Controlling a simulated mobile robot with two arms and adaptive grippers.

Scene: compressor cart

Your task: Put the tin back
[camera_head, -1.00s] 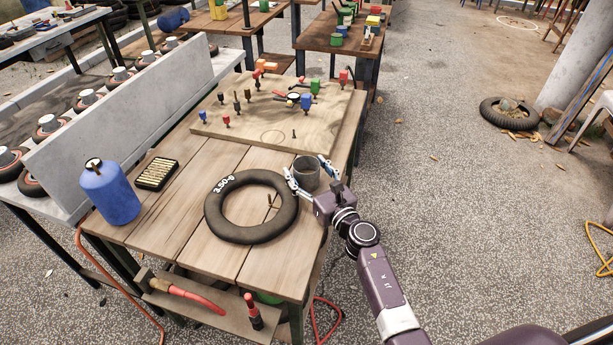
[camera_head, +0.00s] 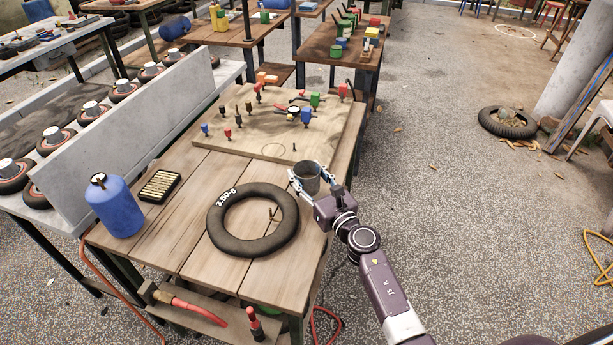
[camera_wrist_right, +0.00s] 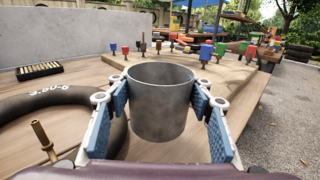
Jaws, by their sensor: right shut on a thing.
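The tin (camera_head: 307,178) is a grey, open-topped metal cup at the right edge of the wooden table, beside the black tyre tube. My right gripper (camera_head: 309,186) is shut on it, with a blue-padded finger on each side. In the right wrist view the tin (camera_wrist_right: 160,105) is upright and looks empty inside. Whether its base touches the table I cannot tell. A wooden board (camera_head: 240,143) with colourful tools lies behind it, with a drawn circle (camera_head: 273,149) on its near part. My left gripper is not in view.
The tyre tube (camera_head: 222,235) with a brass valve lies left of the tin. A blue canister (camera_head: 116,208) and a tray of brass pieces (camera_head: 160,185) stand farther left. A short upright peg (camera_head: 294,147) is by the circle. Bare planks lie between tube and board.

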